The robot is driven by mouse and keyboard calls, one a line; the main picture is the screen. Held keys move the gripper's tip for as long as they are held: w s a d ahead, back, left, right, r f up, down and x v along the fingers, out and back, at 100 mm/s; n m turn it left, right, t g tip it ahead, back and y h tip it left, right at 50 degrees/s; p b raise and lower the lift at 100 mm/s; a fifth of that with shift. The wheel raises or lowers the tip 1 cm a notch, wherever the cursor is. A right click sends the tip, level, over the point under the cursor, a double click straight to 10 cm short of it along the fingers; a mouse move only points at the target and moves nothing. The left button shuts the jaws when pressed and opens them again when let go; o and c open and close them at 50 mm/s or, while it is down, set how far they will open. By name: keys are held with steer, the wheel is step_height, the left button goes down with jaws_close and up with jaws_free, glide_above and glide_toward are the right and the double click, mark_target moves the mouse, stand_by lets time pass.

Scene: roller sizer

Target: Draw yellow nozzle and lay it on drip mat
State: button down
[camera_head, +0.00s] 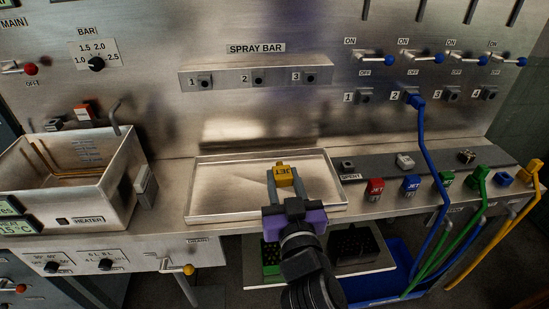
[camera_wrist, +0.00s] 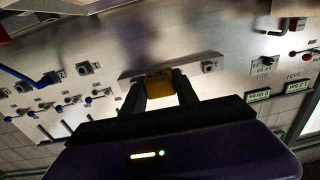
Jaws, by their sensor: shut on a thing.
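My gripper (camera_head: 284,180) is shut on the yellow nozzle (camera_head: 284,174), a block marked JET. In the head view it appears over the shallow metal tray, apart from the spray bar (camera_head: 228,77). In the wrist view the yellow nozzle (camera_wrist: 159,85) sits between my fingers, pointing at the wall panel. The spray bar's three sockets look empty in the head view; the nozzle hides the middle of the bar in the wrist view. A dark grey strip (camera_head: 434,160) on the counter's right may be the drip mat; I cannot tell for sure.
The shallow tray (camera_head: 207,214) is empty. Red (camera_head: 374,188), blue (camera_head: 410,185) and green (camera_head: 443,181) nozzles stand on the right counter. A blue hose (camera_head: 428,150) hangs from outlet 2. The heater basin (camera_head: 109,211) stands at left.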

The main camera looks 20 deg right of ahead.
steer(key=s+f+n+y, duration=0.1)
steer(key=s+f, duration=0.2)
steer(key=f, duration=0.6)
steer(key=s+f+n+y, duration=0.1)
steer(key=s+f, duration=0.3)
steer(key=f, duration=0.6)
steer(key=s+a+f+n+y, duration=0.1)
steer(key=s+f+y, duration=0.2)
steer(key=f, duration=0.7)
steer(key=shift+s+t, duration=0.25)
steer(key=shift+t, duration=0.15)
